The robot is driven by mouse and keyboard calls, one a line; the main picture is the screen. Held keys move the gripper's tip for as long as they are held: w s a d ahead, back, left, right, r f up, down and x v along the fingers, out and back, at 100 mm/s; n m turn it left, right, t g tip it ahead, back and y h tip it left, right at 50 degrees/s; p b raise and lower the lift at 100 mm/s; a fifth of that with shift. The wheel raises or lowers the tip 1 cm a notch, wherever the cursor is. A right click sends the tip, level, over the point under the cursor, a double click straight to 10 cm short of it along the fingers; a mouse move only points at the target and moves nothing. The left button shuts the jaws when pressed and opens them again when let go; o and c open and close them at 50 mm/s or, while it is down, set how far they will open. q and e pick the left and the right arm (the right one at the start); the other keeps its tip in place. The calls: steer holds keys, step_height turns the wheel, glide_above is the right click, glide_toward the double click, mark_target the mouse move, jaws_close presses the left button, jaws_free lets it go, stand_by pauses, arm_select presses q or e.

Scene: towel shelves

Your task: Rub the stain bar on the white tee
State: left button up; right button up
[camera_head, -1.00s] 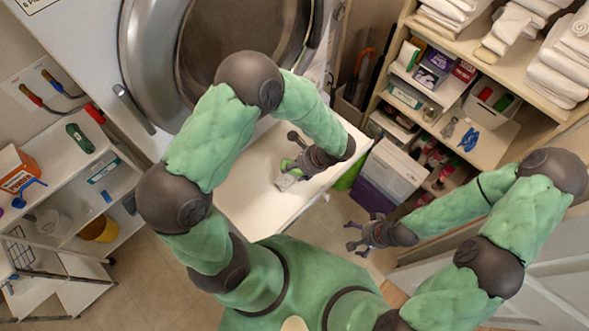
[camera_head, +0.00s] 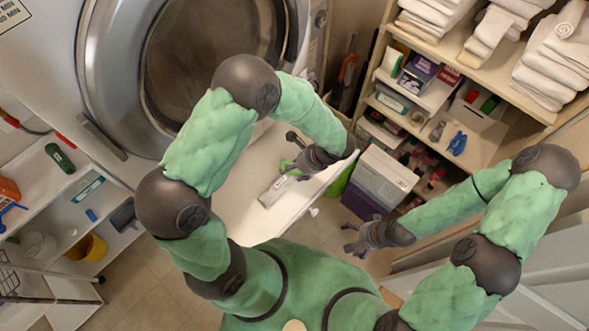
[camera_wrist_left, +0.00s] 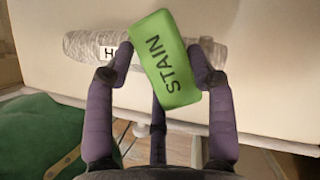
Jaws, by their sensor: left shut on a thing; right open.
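The green stain bar (camera_wrist_left: 167,85), lettered STAIN, is between the fingers of my left gripper (camera_wrist_left: 165,62), which is shut on it. In the head view, my left gripper (camera_head: 296,150) holds it over the white surface (camera_head: 240,185) in front of the washer. My right gripper (camera_head: 358,238) is open and empty, lower right of that surface. I cannot single out a white tee; folded white textiles (camera_head: 490,35) lie on the upper right shelves.
A greyish item with a white label (camera_wrist_left: 85,47) lies on the surface beyond the bar; it also shows in the head view (camera_head: 277,190). A white and purple box (camera_head: 385,175) stands right of the surface. A shelf unit with bottles and boxes (camera_head: 470,150) is at right.

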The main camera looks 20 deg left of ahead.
arm_select(q)
steer(key=shift+w+d+r+p, duration=0.1)
steer(key=shift+w+r+p, duration=0.1)
steer(key=shift+w+p, duration=0.1)
steer(key=shift+w+r, duration=0.1)
steer(key=shift+r, duration=0.7)
steer(key=shift+s+r+p, duration=0.25)
steer(key=shift+r+p, duration=0.15)
steer(key=shift+r, duration=0.1)
steer(key=shift+s+r+p, duration=0.25)
steer(key=shift+r+p, duration=0.15)
steer(key=shift+r, duration=0.05)
steer(key=shift+w+r+p, duration=0.25)
steer(key=shift+r+p, duration=0.35)
steer(key=shift+r, duration=0.2)
steer(key=shift+s+r+p, duration=0.15)
steer(key=shift+r+p, duration=0.45)
steer(key=shift+r, duration=0.75)
